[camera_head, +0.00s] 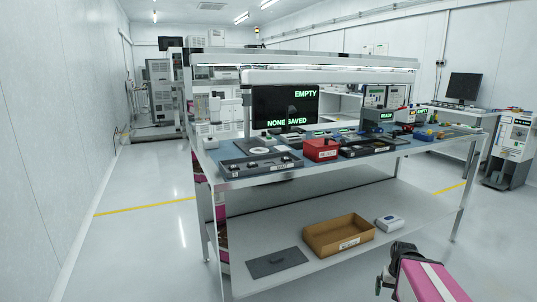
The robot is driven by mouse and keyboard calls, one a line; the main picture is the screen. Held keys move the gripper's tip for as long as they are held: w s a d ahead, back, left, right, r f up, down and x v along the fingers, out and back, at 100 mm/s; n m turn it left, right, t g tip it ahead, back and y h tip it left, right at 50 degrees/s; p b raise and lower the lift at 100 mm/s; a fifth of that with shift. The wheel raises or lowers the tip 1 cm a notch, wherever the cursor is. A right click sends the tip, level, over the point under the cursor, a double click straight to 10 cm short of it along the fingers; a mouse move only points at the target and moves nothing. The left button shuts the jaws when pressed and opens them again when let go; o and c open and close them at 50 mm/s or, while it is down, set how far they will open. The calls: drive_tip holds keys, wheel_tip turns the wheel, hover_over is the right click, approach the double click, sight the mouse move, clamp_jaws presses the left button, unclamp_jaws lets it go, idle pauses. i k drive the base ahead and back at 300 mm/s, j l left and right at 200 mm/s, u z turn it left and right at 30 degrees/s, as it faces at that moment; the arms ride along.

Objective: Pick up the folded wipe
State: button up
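I cannot make out a folded wipe for certain at this size. A small white item with a dark mark on top (390,223) lies on the lower shelf (340,204), right of an open brown box; I cannot tell if it is the wipe. A small flat white piece (282,148) lies on the blue-grey bench top, near the dark tray. My pink and black arm enters at the bottom right, in front of the shelf's right part. My gripper's fingers cannot be made out, and nothing held is visible.
The brown box (322,243) and a flat dark plate (276,262) are on the lower shelf. Above, the bench holds a dark tray (240,171), a red bin (320,150), a black tray (368,149) and a monitor (285,104). Floor is clear at left.

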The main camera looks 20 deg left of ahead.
sight(281, 149)
drive_tip(key=l+u, duration=0.1)
drive_tip(key=u, duration=0.95)
drive_tip(key=i+l, duration=0.05)
